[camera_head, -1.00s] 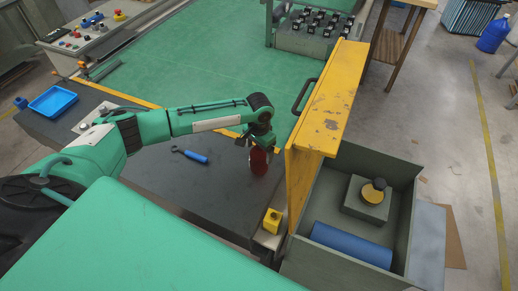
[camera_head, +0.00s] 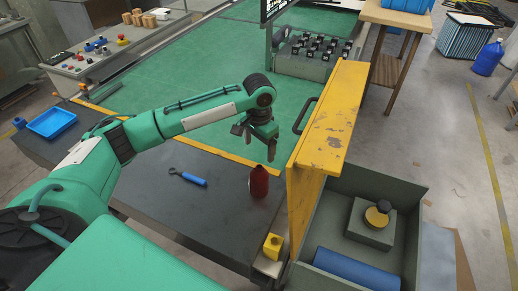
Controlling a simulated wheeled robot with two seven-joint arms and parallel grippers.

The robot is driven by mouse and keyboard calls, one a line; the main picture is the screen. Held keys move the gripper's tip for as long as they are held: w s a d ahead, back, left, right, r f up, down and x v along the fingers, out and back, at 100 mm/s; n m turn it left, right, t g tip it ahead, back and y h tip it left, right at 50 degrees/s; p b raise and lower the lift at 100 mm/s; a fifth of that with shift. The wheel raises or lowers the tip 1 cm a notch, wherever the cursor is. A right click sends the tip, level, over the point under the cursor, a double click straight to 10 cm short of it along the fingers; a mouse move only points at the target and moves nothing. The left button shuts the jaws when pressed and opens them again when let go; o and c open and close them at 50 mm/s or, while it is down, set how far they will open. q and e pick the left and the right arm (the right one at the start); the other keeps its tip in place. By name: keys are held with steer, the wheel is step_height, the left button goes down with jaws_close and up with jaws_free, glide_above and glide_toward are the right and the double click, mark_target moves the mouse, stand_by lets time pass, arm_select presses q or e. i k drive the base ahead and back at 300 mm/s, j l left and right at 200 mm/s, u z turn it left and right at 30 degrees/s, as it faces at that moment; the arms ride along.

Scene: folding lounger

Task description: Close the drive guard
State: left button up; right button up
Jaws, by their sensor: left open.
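The drive guard is a yellow, worn panel (camera_head: 328,125) standing upright on the left side of a grey open box (camera_head: 408,245). A dark handle (camera_head: 304,115) is on the guard's left face. Inside the box are a blue cylinder (camera_head: 355,270) and a grey block with a yellow-and-black knob (camera_head: 377,217). My left gripper (camera_head: 258,153) is open and empty, its fingers pointing down, left of the guard and apart from the handle. A red bottle (camera_head: 259,181) stands on the dark bench below it. My right gripper is not in view.
A blue-handled wrench (camera_head: 190,179) and a small yellow block (camera_head: 272,246) lie on the dark bench (camera_head: 215,215). A blue tray (camera_head: 52,123) sits at its far left. The green surface (camera_head: 190,70) behind is mostly clear.

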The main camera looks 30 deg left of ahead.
mark_target(322, 150)
steer(key=k, duration=1.5)
